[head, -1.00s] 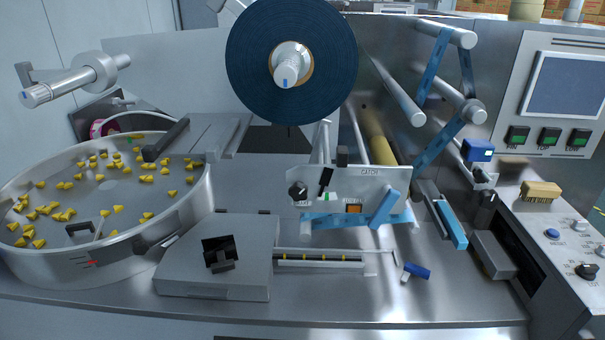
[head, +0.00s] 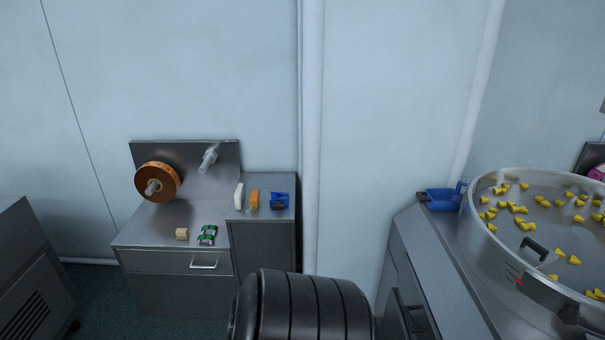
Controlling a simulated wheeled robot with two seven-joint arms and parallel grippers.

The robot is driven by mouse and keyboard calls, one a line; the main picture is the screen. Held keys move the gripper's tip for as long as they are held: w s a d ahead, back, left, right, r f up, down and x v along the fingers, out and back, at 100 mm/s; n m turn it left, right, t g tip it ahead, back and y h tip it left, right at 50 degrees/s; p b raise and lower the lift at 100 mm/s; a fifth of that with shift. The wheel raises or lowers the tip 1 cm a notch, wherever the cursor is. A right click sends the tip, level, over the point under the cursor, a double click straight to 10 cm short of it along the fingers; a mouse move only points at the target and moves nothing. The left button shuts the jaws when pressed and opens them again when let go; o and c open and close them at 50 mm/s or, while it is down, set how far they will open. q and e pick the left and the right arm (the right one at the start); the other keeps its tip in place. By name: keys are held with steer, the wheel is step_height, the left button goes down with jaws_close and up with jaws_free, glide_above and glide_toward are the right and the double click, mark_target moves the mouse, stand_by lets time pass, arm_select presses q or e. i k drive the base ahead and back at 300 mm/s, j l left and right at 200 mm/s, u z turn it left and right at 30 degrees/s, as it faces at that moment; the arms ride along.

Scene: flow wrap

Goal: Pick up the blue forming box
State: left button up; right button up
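A small blue box-like piece with a dark part on it (head: 280,201) sits on the right top of a grey metal cabinet (head: 265,235) against the wall; it looks like the blue forming box. It stands to the right of an orange piece (head: 254,199) and a white piece (head: 239,196), with a narrow gap. Neither of my grippers is in view. A dark ribbed part, probably of my arm, fills the bottom middle and hides the cabinet's lower right.
A brown film roll (head: 157,182) hangs on the cabinet's back panel. A green item (head: 207,234) and a tan block (head: 182,233) lie on its lower top. At right are a blue scoop (head: 440,199) and a steel bowl (head: 491,222) with yellow pieces.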

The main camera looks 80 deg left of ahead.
mark_target(279, 202)
steer(key=u, duration=2.9)
steer(key=i+j, duration=0.75)
steer(key=i+l+z, duration=0.05)
